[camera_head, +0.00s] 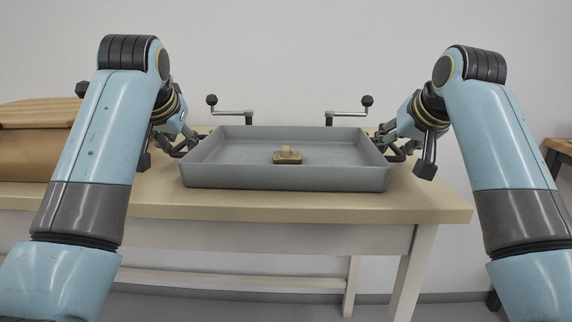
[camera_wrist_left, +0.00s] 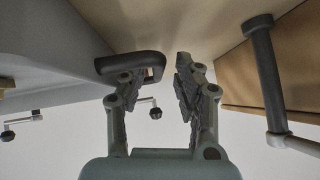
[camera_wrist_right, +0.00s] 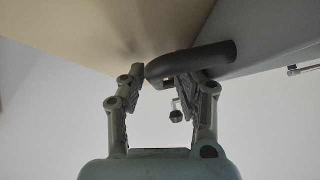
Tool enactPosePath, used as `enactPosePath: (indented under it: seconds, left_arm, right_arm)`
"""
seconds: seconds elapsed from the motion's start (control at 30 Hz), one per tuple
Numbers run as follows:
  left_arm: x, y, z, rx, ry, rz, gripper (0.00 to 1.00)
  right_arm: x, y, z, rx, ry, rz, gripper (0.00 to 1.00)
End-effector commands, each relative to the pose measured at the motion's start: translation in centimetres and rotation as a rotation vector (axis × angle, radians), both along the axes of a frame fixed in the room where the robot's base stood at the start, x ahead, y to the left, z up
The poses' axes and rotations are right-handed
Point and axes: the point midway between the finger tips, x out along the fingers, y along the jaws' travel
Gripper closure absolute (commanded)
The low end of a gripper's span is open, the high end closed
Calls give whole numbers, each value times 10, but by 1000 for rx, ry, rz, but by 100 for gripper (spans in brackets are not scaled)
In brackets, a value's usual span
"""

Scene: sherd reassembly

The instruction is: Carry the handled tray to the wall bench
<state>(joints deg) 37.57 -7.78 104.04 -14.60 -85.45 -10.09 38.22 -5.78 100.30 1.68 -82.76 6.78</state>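The grey handled tray (camera_head: 285,180) rests on the wall bench (camera_head: 340,207), with a small tan block-like piece (camera_head: 287,155) inside it. My left gripper (camera_head: 184,146) is at the tray's left end. In the left wrist view, the dark left handle (camera_wrist_left: 128,62) overlaps one finger, and the other finger stands apart beyond its outer bar; the gripper (camera_wrist_left: 155,75) is open. My right gripper (camera_head: 396,150) is at the right end. In the right wrist view, its fingers (camera_wrist_right: 160,75) are apart on either side of the right handle's (camera_wrist_right: 215,60) outer bar, one close to it.
Two crank arms with dark knobs (camera_head: 211,100) (camera_head: 367,101) stand behind the tray near the wall. A brown wooden box (camera_head: 35,150) stands on the bench at the left. The bench front and its right corner are clear. Another wooden piece of furniture (camera_head: 558,147) shows at the far right.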

Motion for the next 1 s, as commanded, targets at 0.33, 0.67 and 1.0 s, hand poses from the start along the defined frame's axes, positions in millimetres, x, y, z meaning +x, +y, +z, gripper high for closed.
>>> enactPosePath:
  seconds: [0.33,0.67,1.0]
  left_arm:
    - [-54,-10,53,-4,-4,0,68]
    - [-73,-12,69,-1,0,-1,68]
    - [-72,-12,69,0,0,0,68]
  right_arm:
    - [0,0,0,0,0,0,68]
    - [-8,-1,9,0,-3,-1,68]
    - [-60,-11,58,0,-4,-1,68]
